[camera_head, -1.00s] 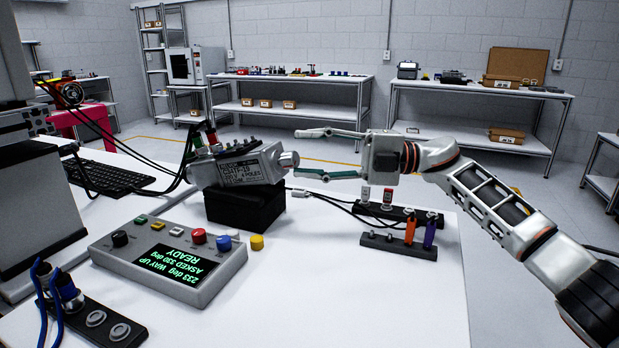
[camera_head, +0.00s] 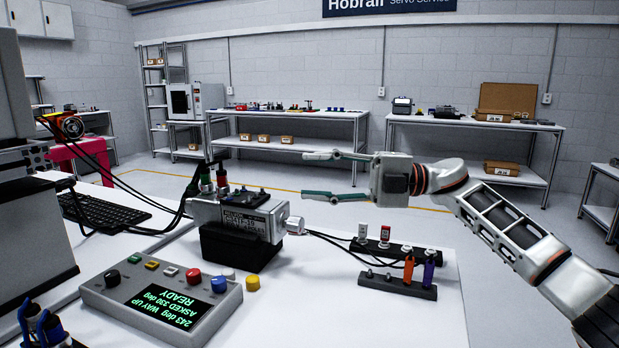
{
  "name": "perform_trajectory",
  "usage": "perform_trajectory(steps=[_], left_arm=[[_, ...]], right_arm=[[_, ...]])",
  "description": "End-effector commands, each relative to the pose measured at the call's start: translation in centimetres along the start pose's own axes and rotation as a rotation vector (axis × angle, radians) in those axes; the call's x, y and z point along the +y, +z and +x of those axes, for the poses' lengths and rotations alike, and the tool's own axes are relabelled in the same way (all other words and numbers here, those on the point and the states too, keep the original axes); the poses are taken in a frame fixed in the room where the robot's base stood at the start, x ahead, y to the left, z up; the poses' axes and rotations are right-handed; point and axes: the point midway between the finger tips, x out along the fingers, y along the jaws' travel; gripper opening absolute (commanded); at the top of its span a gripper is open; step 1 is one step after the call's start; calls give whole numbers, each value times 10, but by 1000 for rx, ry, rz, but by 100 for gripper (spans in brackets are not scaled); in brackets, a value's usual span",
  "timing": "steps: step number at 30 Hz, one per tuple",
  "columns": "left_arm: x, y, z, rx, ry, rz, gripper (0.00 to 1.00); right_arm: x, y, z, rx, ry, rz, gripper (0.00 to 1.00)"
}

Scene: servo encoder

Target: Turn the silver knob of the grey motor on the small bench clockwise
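The grey motor (camera_head: 232,212) lies on a black block (camera_head: 238,246) on the white bench. Its silver knob (camera_head: 294,225) points right. My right gripper (camera_head: 309,176) is open and empty, fingers pointing left, above the knob in the picture and apart from it. The grey control box (camera_head: 160,302) stands in front of the motor; its upside-down green display (camera_head: 165,305) reads 243 deg WAY UP, ASKED 330 deg, READY. My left gripper is not in view.
A black strip with orange and purple plugs (camera_head: 398,284) lies right of the motor. A keyboard (camera_head: 103,213) lies at left. The bench's front right is clear.

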Motion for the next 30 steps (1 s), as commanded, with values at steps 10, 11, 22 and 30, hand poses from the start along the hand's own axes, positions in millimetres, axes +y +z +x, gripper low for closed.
perform_trajectory(steps=[10, 11, 22, 30], left_arm=[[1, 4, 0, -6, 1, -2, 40], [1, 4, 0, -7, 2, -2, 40], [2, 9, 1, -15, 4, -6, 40], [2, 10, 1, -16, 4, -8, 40]], right_arm=[[0, 1, -23, -1, 0, 1, 40], [0, 0, -25, -1, 0, 1, 40], [1, 0, -48, 0, 0, 3, 40], [3, 0, -64, 0, 0, 2, 40]])
